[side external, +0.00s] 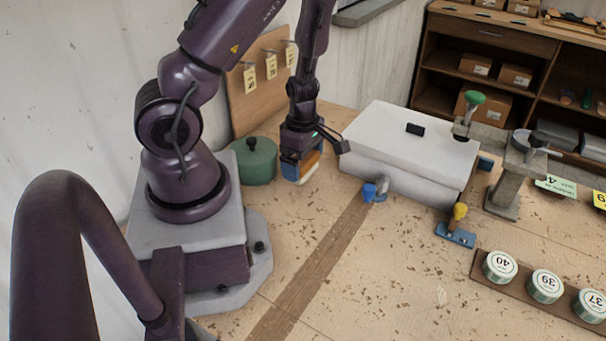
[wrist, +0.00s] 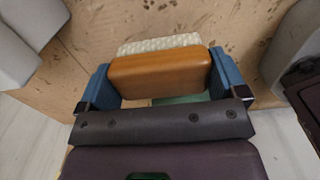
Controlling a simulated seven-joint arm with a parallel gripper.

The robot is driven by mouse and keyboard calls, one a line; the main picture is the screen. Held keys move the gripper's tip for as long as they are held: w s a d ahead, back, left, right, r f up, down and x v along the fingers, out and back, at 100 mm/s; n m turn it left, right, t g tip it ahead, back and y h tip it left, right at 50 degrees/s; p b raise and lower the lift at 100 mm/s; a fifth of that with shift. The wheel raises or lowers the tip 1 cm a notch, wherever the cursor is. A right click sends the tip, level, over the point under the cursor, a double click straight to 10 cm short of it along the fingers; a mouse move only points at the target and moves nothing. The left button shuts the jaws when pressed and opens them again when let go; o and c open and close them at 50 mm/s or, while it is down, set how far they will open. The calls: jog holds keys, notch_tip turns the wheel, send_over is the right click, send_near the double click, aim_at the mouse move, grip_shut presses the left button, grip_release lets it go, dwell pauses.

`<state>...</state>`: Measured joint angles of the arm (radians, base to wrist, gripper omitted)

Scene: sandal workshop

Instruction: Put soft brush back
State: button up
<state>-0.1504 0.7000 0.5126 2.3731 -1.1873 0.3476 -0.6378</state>
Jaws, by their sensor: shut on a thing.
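My gripper (side external: 301,168) points down over the far part of the bench, between a green lidded pot and a large white box. Its blue fingers are shut on the soft brush (side external: 311,160), seen as an orange-brown block. In the wrist view my gripper (wrist: 160,80) holds the brush (wrist: 160,70) from both ends. The brush has a smooth wooden back and a pale, textured bristle part beyond it. I cannot tell whether the brush touches the bench or hangs just above it.
The green pot (side external: 254,162) stands close left of my gripper, and the white box (side external: 412,143) close right. A pegboard with tags (side external: 257,84) stands behind. Blue-based tools (side external: 456,228) and numbered tins (side external: 546,285) lie to the right. The front middle bench (side external: 380,285) is clear.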

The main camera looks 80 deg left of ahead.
jog(key=shift+f, duration=1.9)
jog(key=shift+f, duration=0.1)
jog(key=o, duration=0.5)
